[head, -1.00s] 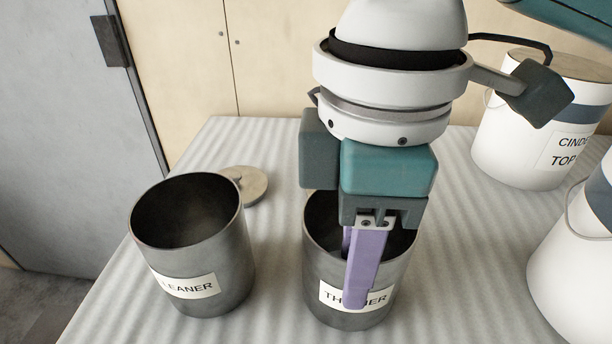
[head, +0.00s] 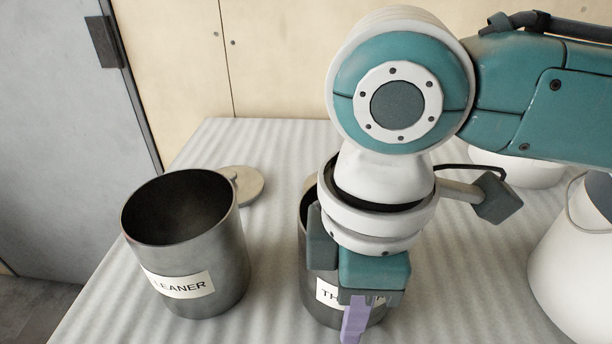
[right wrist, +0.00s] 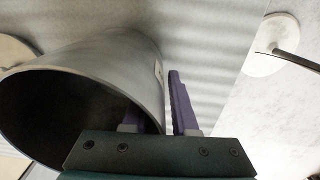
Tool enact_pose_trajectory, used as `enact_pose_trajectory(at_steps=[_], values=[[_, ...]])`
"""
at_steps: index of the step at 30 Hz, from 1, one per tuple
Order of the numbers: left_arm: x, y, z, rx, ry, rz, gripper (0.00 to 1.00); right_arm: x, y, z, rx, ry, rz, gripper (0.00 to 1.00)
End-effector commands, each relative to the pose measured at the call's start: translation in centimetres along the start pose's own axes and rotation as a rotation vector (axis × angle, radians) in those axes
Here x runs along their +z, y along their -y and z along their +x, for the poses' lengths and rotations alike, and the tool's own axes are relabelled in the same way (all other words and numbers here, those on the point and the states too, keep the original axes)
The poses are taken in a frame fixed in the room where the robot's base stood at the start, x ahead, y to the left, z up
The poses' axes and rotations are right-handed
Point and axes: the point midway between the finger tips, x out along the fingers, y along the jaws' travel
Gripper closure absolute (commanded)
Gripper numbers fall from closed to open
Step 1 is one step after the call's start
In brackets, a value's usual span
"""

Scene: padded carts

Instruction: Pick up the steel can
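Two open grey steel cans stand upright on the padded surface. The left can (head: 235,262) is labelled "CLEANER". The right can (head: 313,292) has a partly hidden label starting "TH". My right gripper (head: 354,322) points down at the front of the right can, and my arm covers much of that can's mouth. The right wrist view shows the can (right wrist: 115,55) with one purple finger outside its wall. The other finger goes in at the mouth and is mostly hidden. The fingers are apart around the wall; the right gripper (right wrist: 156,110) looks open. My left gripper is not in view.
A round lid (head: 242,185) lies behind the left can. A white container (head: 575,255) stands at the right edge, and another (head: 515,171) is partly behind my arm.

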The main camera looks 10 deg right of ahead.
Motion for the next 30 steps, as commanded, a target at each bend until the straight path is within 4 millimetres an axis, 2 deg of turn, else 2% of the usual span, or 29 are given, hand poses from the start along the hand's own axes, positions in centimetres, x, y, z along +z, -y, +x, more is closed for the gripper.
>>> enact_pose_trajectory(at_steps=[1,6,30], values=[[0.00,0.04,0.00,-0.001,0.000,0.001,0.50,-0.01,0.01,-0.02,0.000,0.000,0.000,0.80],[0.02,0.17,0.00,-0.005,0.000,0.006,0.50,-0.02,0.01,-0.03,0.000,0.000,0.000,1.00],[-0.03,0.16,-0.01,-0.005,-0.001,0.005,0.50,-0.02,-0.01,-0.04,0.000,0.000,0.000,1.00]])
